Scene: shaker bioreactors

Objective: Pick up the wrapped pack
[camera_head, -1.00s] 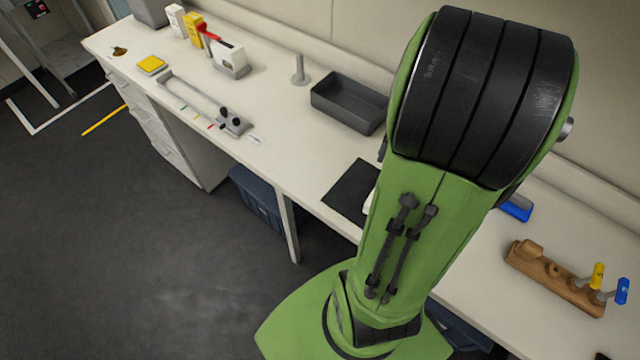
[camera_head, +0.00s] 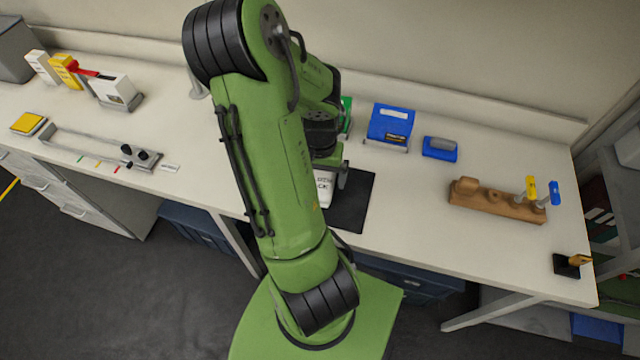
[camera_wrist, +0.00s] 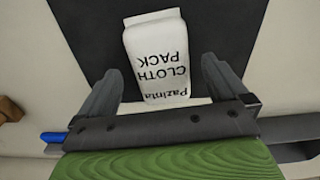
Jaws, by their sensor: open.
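The wrapped pack (camera_wrist: 158,58) is a white pack with dark lettering that reads "CLOTH PACK". In the wrist view it lies on a black mat (camera_wrist: 215,30), between and beyond the two fingers of my gripper (camera_wrist: 160,80). The fingers are spread wide, apart from the pack on both sides, and hold nothing. In the head view the pack (camera_head: 324,188) shows only in part behind my arm, on the left part of the mat (camera_head: 352,205). My gripper (camera_head: 338,178) is over it there, mostly hidden by my arm.
On the bench, a blue box (camera_head: 391,124) and a blue block with a grey handle (camera_head: 440,148) stand behind and right of the mat. A wooden rack (camera_head: 495,203) with yellow and blue handled tools is further right. The bench between mat and rack is clear.

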